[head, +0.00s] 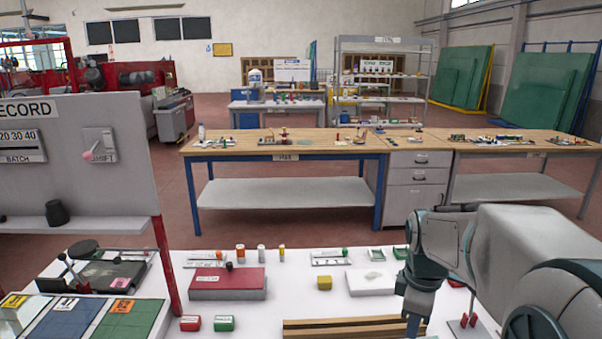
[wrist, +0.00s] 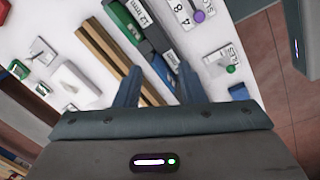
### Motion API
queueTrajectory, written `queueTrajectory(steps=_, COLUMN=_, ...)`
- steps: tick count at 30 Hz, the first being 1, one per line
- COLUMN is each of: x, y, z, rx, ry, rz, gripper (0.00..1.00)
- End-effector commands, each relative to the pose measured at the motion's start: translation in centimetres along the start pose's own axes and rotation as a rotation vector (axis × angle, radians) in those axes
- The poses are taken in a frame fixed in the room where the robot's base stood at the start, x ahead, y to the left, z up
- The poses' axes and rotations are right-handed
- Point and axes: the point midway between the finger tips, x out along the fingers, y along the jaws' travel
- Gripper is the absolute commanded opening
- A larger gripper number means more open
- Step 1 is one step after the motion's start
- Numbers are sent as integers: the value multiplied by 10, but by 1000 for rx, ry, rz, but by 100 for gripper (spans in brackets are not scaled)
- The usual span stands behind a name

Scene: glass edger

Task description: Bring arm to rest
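My arm reaches in from the right in the head view, with my gripper (head: 412,322) pointing down over the right part of the white table (head: 250,318). In the wrist view the two blue-grey fingers of my gripper (wrist: 155,84) stand apart, with a gap between them. Nothing is seen held in the gap. Below the fingers lie wooden strips (wrist: 105,55) and a row of green and grey blocks (wrist: 140,35) with labels. I cannot tell the height of the fingertips above the table.
On the white table are a red box (head: 228,283), a yellow block (head: 324,283), a white box (head: 371,281) and wooden strips (head: 352,327). A grey panel (head: 85,150) with a red post stands at left. A long wooden workbench (head: 330,150) stands behind, across open floor.

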Motion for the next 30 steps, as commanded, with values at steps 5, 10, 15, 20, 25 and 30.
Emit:
queueTrajectory(steps=5, x=-16, y=-49, z=-7, rx=313, ry=28, rz=53, gripper=36)
queueTrajectory(steps=10, x=-24, y=-94, z=-9, rx=622, ry=90, rz=78, gripper=36)
queueTrajectory(steps=15, x=-23, y=-129, z=-6, rx=885, ry=157, rz=69, gripper=36)
queueTrajectory(steps=20, x=-21, y=-147, z=-4, rx=1029, ry=196, rz=52, gripper=36)
queueTrajectory(steps=25, x=-20, y=-152, z=-4, rx=1075, ry=206, rz=44, gripper=36)
queueTrajectory(steps=30, x=-20, y=-152, z=-4, rx=1075, ry=205, rz=44, gripper=36)
